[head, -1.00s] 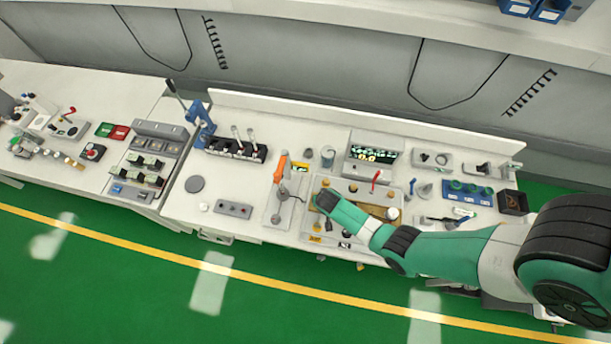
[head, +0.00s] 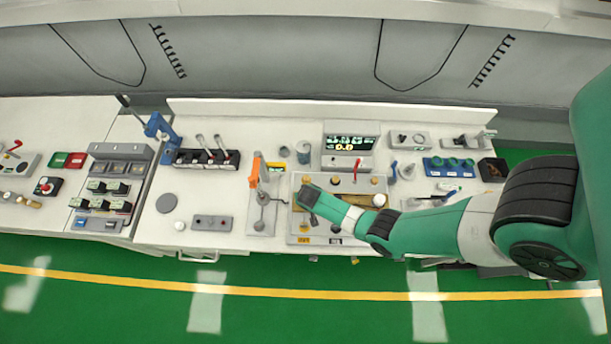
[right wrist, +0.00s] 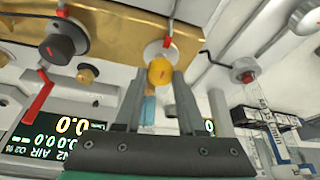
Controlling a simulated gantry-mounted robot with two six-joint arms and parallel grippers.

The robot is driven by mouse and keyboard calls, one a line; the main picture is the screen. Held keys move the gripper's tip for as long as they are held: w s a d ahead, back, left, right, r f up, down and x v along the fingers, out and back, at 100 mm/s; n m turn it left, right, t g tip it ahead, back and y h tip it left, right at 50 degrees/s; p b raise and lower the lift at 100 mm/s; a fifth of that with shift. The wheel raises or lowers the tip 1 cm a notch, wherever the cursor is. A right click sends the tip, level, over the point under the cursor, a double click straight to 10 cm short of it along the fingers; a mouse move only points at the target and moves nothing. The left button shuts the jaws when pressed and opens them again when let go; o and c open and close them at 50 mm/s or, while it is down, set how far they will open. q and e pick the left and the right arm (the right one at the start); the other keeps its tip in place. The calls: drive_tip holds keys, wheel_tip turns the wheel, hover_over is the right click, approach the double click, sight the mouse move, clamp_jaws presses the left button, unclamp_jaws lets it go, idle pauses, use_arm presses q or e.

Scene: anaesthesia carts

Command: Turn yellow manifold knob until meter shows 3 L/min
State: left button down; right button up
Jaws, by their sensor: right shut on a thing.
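The yellow manifold knob (right wrist: 160,72) sits between the fingertips of my right gripper (right wrist: 161,85) in the right wrist view, and the gripper is shut on it. In the head view my right gripper (head: 308,196) is at the left end of the brass manifold (head: 345,188) and hides the knob. The meter (head: 350,145) behind the manifold shows a yellow 0.0. Its display (right wrist: 50,135) also shows 0.0, upside down, in the right wrist view. My left gripper is not in view.
A red lever (head: 356,168) and other knobs stand close to my right gripper on the manifold. An orange-handled lever (head: 255,170) stands just left. My right arm crosses the bench's front right.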

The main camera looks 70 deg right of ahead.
clamp_jaws()
drive_tip(key=shift+s+n, duration=0.1)
drive_tip(key=shift+n, duration=0.4)
drive_tip(key=shift+n+t+y+p, duration=0.4)
drive_tip(key=shift+n+p, duration=0.05)
drive_tip(key=shift+n, duration=0.55)
drive_tip(key=n+t+y, duration=0.1)
drive_tip(key=n, duration=0.2)
drive_tip(key=shift+d, duration=0.15)
drive_tip(key=n+y, duration=0.1)
drive_tip(key=n, duration=0.3)
drive_tip(key=shift+d+t, duration=0.1)
drive_tip(key=shift+t, duration=0.2)
drive_tip(key=shift+n+y+b, duration=0.35)
drive_tip(key=shift+n+y, duration=0.55)
drive_tip(key=shift+n, duration=1.2)
